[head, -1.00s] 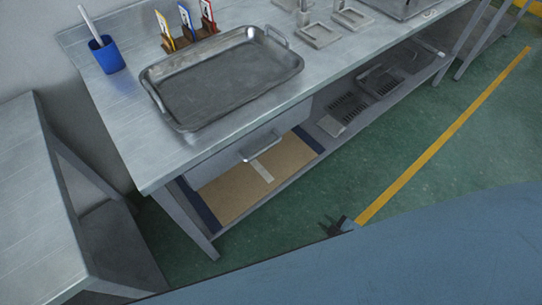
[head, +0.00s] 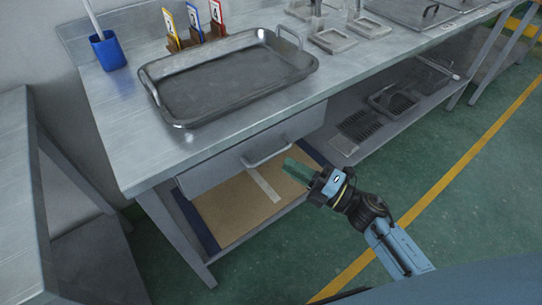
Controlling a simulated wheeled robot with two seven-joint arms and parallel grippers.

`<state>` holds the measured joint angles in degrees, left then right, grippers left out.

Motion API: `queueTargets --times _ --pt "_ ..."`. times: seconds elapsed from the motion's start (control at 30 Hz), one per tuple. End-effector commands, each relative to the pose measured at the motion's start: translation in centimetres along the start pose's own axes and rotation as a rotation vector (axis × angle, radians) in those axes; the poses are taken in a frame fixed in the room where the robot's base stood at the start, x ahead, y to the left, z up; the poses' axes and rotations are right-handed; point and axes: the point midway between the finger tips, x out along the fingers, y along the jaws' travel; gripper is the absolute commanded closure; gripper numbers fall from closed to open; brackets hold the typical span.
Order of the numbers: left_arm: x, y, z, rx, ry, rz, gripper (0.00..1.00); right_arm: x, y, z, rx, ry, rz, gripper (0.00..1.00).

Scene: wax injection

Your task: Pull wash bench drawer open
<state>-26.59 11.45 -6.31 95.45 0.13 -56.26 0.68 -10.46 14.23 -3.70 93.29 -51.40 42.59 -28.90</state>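The wash bench (head: 140,140) is a grey metal table. Its drawer (head: 215,172) has a plain grey front under the bench top and looks pushed in. A metal bar handle (head: 268,157) sits on the drawer front. My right gripper (head: 298,171) is just right of and below the handle in the picture, pointing toward the drawer. It appears apart from the handle, with nothing seen in it. Its fingers overlap at this angle, so I cannot tell whether they are open. My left gripper is out of view.
A metal tray (head: 230,82), a blue cup (head: 108,50) and numbered card holders (head: 195,25) stand on the bench. A cardboard sheet (head: 235,210) lies on the lower shelf. Another table (head: 20,190) stands at left. Green floor (head: 460,180) is clear in front.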

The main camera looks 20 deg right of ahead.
Motion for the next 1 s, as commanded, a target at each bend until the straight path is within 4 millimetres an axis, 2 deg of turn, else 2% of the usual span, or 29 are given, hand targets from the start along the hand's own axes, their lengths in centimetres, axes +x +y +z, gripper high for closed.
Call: queueTargets --times 0.03,0.2,0.4,0.73,0.87,1.0 --pt "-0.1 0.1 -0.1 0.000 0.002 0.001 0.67 1.2 0.1 0.0 -0.001 0.001 0.004 0.81" --pt "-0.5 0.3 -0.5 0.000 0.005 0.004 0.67 4.1 0.0 0.0 0.002 -0.001 0.002 0.81" --pt "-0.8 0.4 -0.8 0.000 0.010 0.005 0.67 5.8 -0.1 0.1 0.002 -0.001 0.000 0.81" --pt "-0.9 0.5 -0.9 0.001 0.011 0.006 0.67 6.1 -0.1 0.0 0.003 -0.001 -0.001 0.81" --pt "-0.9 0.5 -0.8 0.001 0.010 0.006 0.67 6.1 -0.1 0.0 0.003 -0.001 -0.001 0.98" --pt "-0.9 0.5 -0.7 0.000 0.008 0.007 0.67 6.1 -0.1 0.0 0.003 -0.001 -0.001 1.00"
